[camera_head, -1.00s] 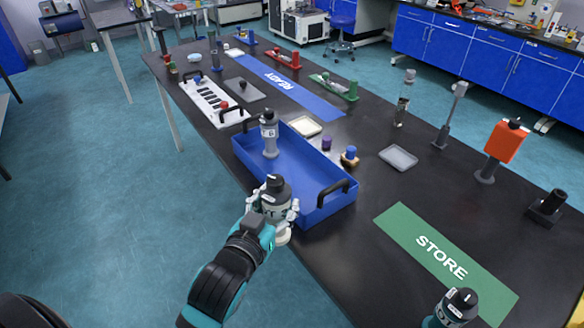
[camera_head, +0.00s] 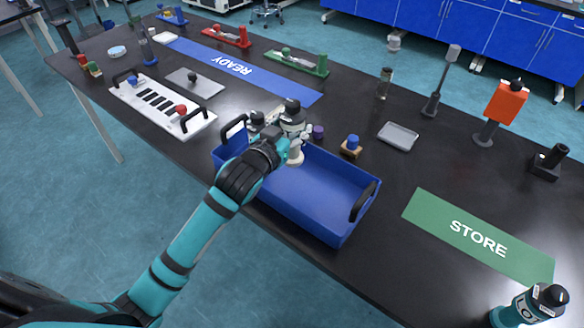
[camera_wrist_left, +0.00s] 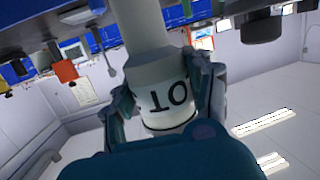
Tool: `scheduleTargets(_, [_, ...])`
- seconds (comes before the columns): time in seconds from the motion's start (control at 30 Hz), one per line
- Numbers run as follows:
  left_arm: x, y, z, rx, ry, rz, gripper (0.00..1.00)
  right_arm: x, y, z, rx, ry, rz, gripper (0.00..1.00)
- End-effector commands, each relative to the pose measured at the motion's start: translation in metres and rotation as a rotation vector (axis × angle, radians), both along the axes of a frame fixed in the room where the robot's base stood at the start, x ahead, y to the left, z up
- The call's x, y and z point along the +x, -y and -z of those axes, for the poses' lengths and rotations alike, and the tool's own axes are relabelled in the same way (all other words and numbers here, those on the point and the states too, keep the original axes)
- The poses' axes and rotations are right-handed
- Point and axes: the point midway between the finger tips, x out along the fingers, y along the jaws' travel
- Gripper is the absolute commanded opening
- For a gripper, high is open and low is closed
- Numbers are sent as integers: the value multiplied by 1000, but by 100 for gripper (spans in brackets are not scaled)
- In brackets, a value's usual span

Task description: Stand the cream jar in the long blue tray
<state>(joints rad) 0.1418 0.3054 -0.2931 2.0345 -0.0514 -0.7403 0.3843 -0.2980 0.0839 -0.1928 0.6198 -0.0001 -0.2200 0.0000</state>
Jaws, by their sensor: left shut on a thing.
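The cream jar (camera_head: 296,157) has a dark cap and a pale label with lettering. My left gripper (camera_head: 288,126) is shut on it, and the labelled part shows between the fingers in the left wrist view (camera_wrist_left: 165,98). The jar is roughly upright over the far left part of the long blue tray (camera_head: 325,222). I cannot tell whether its base touches the tray floor. A grey jar (camera_head: 257,119) is mostly hidden by my left gripper at the tray's left end.
The right half of the tray is empty, with a black handle (camera_head: 363,203) at its end. A purple item (camera_head: 318,132) and a blue-topped piece (camera_head: 352,144) stand behind it.

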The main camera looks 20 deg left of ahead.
Motion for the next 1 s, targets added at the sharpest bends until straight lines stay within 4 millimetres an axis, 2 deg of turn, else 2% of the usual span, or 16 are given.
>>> scheduleTargets(0.03, [-1, 0, 13, 1, -6, 0, 14, -1, 3, 0, -3, -1, 0, 55])
scheduleTargets(0.1, [-1, 0, 26, 0, -4, 0, 14, -1, 5, 1, -6, -3, -1, 55])
scheduleTargets(0.33, [-1, 0, 50, 1, -2, -1, 14, -3, 4, 1, -6, -5, -5, 55])
scheduleTargets(0.5, [-1, 0, 75, 1, -2, 0, 14, -3, -6, 2, 8, -5, -6, 55])
scheduleTargets(0.67, [-1, 1, 81, -1, 2, 1, 14, -3, -14, 2, 16, -5, -6, 55])
scheduleTargets(0.97, [-1, 0, 85, 1, 1, 0, 14, -2, -10, 4, 12, -3, -7, 55])
scheduleTargets(1.0, [-1, 0, 85, 1, 0, 0, 55, -2, -9, 3, 11, -3, -7, 55])
